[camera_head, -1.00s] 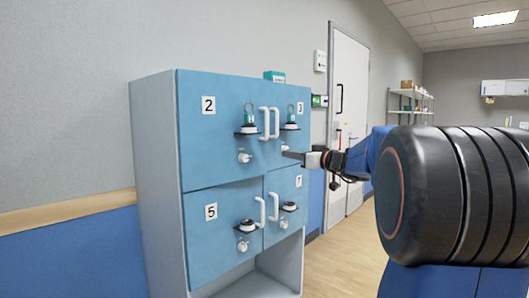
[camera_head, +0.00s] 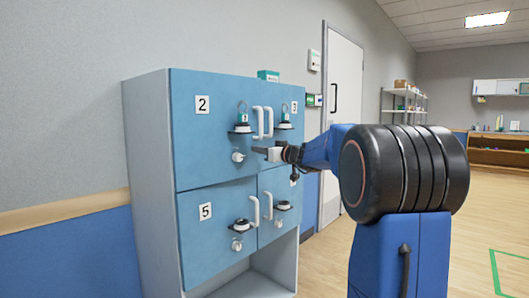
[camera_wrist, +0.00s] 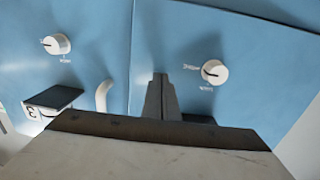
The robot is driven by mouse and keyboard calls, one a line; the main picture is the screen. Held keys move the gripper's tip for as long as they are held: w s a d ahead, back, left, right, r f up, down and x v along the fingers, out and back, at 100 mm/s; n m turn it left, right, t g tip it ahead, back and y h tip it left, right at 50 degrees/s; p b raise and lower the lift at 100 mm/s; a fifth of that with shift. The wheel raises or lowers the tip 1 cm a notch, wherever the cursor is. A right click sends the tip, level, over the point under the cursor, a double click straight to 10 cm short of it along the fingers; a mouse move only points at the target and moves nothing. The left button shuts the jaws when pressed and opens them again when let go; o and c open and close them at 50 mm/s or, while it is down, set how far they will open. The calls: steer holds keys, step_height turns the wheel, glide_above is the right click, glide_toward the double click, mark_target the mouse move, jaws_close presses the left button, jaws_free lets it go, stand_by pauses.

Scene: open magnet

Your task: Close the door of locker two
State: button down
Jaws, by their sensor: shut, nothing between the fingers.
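The door of locker two (camera_head: 205,135) is the blue upper-left panel, marked 2. It looks flush or nearly flush with its neighbours; I cannot tell whether a small gap remains. It has a white handle (camera_head: 258,122) at its right edge and a round knob (camera_head: 238,156). In the wrist view its knob (camera_wrist: 214,72) lies right of the door seam. My gripper (camera_head: 262,152) is shut and empty, in front of this door's lower right part, below the handle. It also shows in the wrist view (camera_wrist: 160,88); I cannot tell whether it touches the door.
Door three (camera_head: 289,145) adjoins on the right, with its own handle (camera_head: 269,122). Door five (camera_head: 215,225) is below. A small green box (camera_head: 268,75) sits on top of the lockers. Open floor (camera_head: 490,210) lies to the right.

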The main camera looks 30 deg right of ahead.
steer(key=shift+w, duration=0.15)
steer(key=w, duration=0.1)
steer(key=w+n+y, duration=0.1)
steer(key=w+y, duration=0.1)
steer(key=shift+w+a+r+g, duration=0.2)
steer(key=shift+a+g, duration=0.1)
steer(key=shift+g, duration=0.1)
steer(key=shift+r, duration=0.1)
stand_by(0.3)
steer(key=shift+s, duration=0.1)
